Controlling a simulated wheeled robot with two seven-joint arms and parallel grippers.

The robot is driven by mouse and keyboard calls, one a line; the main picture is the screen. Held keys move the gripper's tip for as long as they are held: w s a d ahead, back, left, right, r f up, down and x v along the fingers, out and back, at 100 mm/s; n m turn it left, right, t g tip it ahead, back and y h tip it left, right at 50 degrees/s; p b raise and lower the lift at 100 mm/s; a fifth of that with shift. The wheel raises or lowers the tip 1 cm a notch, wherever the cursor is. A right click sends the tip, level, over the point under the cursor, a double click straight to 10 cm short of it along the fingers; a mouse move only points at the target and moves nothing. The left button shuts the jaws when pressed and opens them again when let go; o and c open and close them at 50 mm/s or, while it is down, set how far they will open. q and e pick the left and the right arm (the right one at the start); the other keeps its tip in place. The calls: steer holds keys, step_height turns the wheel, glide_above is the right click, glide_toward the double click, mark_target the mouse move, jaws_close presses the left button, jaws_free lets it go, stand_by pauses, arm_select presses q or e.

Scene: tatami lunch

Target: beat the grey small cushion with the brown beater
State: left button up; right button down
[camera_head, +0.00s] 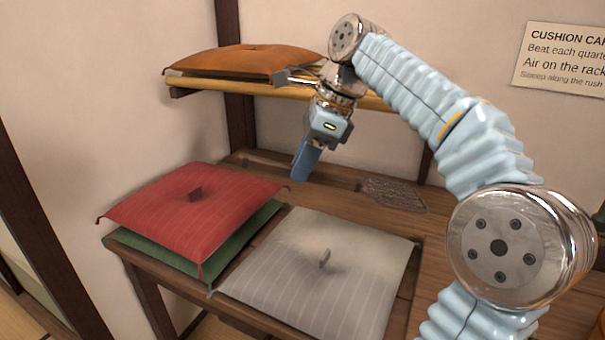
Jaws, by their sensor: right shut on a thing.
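The grey small cushion (290,275) lies flat at the front of the wooden table, with faint stripes and a small tuft in its middle. Most of the handle is hidden or too dim to tell. My left gripper is not in view.
A red cushion (185,210) lies on a green cushion (165,257) at the left of the table (432,202). An orange cushion (240,61) rests on a rack (225,87) at the back wall. A printed card (560,62) hangs upper right.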

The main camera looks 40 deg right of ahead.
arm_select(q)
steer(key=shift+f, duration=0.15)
arm_select(e)
steer(key=shift+r, duration=0.2)
arm_select(q)
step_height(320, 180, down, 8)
steer(key=b, duration=0.8)
arm_select(e)
step_height(320, 180, down, 11)
step_height(320, 180, up, 7)
steer(key=p, duration=0.7)
step_height(320, 180, up, 2)
steer(key=shift+r+p, duration=0.1)
steer(key=shift+p, duration=0.85)
steer(key=shift+w+r+b, duration=0.1)
steer(key=shift+r+b, duration=0.35)
steer(key=shift+r, duration=0.4)
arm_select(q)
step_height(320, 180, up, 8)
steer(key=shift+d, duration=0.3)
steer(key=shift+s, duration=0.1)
